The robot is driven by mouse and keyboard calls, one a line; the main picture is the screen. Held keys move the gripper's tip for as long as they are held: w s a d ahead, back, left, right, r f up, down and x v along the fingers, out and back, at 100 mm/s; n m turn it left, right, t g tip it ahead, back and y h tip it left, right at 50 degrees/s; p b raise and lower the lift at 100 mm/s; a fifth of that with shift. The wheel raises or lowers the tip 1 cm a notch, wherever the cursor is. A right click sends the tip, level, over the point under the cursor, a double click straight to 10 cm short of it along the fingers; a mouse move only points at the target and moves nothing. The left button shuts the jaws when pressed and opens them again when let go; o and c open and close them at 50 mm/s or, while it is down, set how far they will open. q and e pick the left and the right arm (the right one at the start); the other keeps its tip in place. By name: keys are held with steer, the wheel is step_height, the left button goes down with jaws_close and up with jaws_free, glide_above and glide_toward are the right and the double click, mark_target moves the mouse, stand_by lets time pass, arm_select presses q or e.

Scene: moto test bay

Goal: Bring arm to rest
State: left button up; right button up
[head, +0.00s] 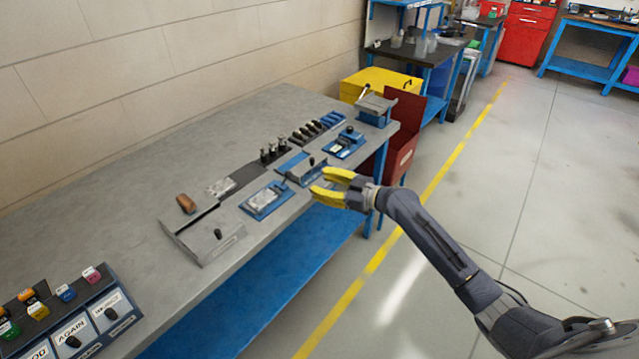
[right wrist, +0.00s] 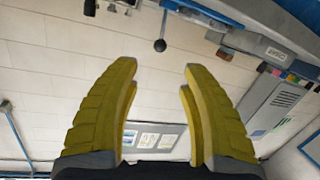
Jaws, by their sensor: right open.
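My right gripper (head: 322,187) has yellow fingers and reaches in from the lower right in the head view. It is at the front edge of the grey workbench (head: 130,180), near the blue fixtures. In the right wrist view its two yellow fingers (right wrist: 158,85) stand wide apart with nothing between them. The right arm (head: 430,230) stretches out over the floor beside the bench. My left gripper is in neither view.
The bench carries blue fixtures (head: 266,200), a grey block with a black knob (head: 205,240), a brown part (head: 186,203) and a labelled button box (head: 85,325). A red bin (head: 402,150) and a yellow box (head: 380,82) stand beyond. The floor (head: 520,190) at right is open.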

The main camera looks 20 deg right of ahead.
stand_by(0.4)
steer(key=w+d+f+m+h, duration=0.1)
steer(key=d+f+m+h, duration=0.25)
steer(key=d+f, duration=0.45)
steer(key=w+d+f+m+h, duration=0.2)
steer(key=d+f+m+h, duration=0.15)
steer(key=f, duration=0.85)
steer(key=s+d+f+m+g+h, duration=0.1)
steer(key=s+d+f+h, duration=0.1)
steer(key=s+f, duration=0.7)
steer(key=s+d+f+g+h, duration=0.25)
steer(key=s+f, duration=0.25)
steer(key=f, duration=0.8)
steer(key=s+a+f+g, duration=0.2)
steer(key=s+f, duration=0.7)
steer(key=s, duration=0.4)
steer(key=s+a+f+g, duration=0.1)
steer(key=s+f, duration=0.9)
steer(key=s, duration=0.3)
steer(key=s+a+f+g, duration=0.1)
steer(key=s+a, duration=0.1)
steer(key=s, duration=0.7)
steer(key=s+a+f+g, duration=0.1)
steer(key=s+a+f, duration=0.1)
steer(key=s, duration=0.7)
steer(key=s+a+f+g, duration=0.2)
steer(key=s+a, duration=0.2)
steer(key=s, duration=0.5)
steer(key=shift+f+n, duration=0.15)
steer(key=shift+n, duration=0.25)
